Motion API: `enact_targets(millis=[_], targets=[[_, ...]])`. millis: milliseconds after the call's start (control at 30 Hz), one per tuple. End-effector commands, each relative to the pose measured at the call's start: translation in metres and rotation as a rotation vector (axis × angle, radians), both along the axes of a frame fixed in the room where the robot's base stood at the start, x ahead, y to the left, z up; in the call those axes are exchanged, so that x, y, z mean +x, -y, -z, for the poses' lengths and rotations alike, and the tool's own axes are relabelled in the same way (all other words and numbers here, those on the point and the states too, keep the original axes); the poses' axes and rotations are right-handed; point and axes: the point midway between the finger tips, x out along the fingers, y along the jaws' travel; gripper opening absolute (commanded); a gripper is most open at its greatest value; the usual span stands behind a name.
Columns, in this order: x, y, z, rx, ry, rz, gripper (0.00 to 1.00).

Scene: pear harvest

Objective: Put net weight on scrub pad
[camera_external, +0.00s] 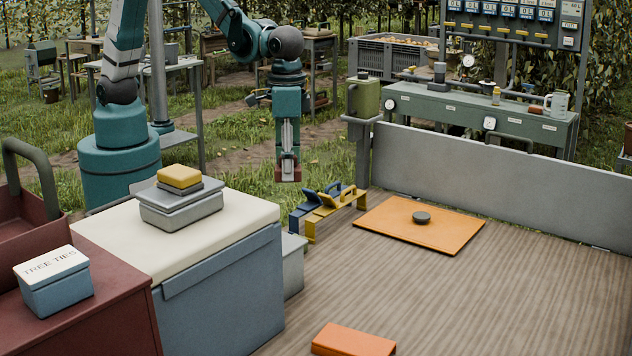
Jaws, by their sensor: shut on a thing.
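My gripper (288,174) hangs pointing down in the middle of the view, above the grass behind the wooden deck. It is shut on a small greyish thing with dark red beside it, mostly covered by the fingers. This may be the net weight, but its shape is too small to tell. A yellow pad (180,176) with a grey underside, which looks like the scrub pad, lies on the grey lidded box (180,211) at the left. My gripper is apart from it, to the right and behind.
The box stands on a cream-topped blue chest (245,222). An orange board (385,236) with a dark round disc (422,217) lies on the deck. Yellow and blue handled pieces (325,209) stand nearby. An orange block (352,340) lies in front. A grey low wall (500,184) edges the deck.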

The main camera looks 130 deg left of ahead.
Motion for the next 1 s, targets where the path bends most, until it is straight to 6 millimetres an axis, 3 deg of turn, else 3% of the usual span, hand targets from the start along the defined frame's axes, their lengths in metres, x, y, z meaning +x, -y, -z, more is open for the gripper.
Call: enact_targets(millis=[33,500,1000], targets=[[-0.002,0.014,-0.013,0.000,0.000,0.031,0.13],[-0.028,0.126,-0.089,0.000,0.000,0.304,0.13],[-0.075,0.231,-0.165,0.000,0.000,0.585,0.13]])
